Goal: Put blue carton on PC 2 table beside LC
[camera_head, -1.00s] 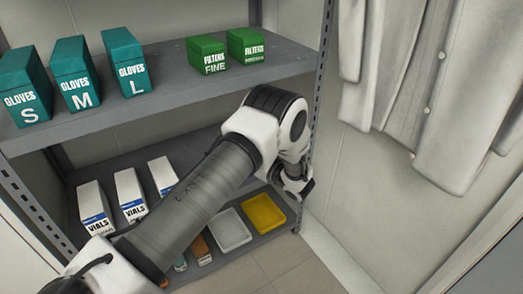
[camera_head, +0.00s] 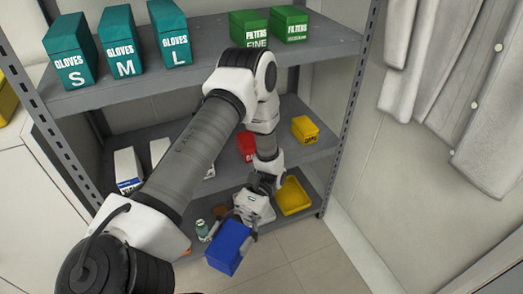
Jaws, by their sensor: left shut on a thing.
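The blue carton (camera_head: 229,249) hangs tilted in front of the bottom shelf, above the tiled floor. My left gripper (camera_head: 246,222) is shut on its upper end, and the arm comes in from the left across the shelves. The carton looks clear of the shelf edge. My right gripper does not show. No PC 2 table or LC is recognisable in this view.
A grey shelf rack (camera_head: 105,92) holds teal glove boxes (camera_head: 120,45) and green filter boxes (camera_head: 290,24) on top. Lower shelves hold a yellow box (camera_head: 304,130), a red box (camera_head: 246,147) and a yellow tray (camera_head: 293,196). Lab coats hang at right.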

